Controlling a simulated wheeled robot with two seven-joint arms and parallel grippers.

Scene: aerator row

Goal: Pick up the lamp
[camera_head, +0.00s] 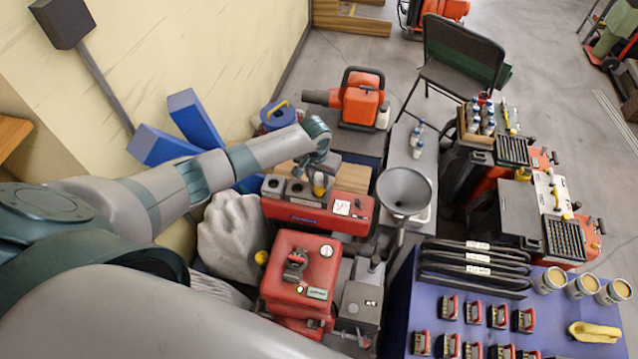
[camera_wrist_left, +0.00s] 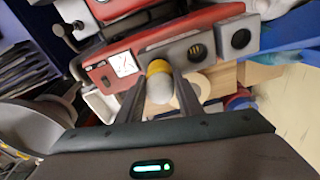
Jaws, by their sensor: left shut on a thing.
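The lamp is a small rounded piece with a pale grey end and a yellow band. In the wrist view the lamp (camera_wrist_left: 159,84) sits between the two dark fingers of my left gripper (camera_wrist_left: 158,98), which is shut on it. In the head view the lamp (camera_head: 319,186) shows as a yellow spot just below my left gripper (camera_head: 320,172). It is at the red unit (camera_head: 300,215), in line with its grey square sockets (camera_head: 285,188). I cannot tell whether it is still seated there. My right gripper is not in view.
A red box (camera_head: 300,262) stands in front of the red unit. A grey funnel (camera_head: 404,188) stands to the right, and an orange machine (camera_head: 362,100) stands behind. A blue table (camera_head: 400,310) holds small red-handled pieces and tins. Blue beams (camera_head: 195,118) lean at the wall.

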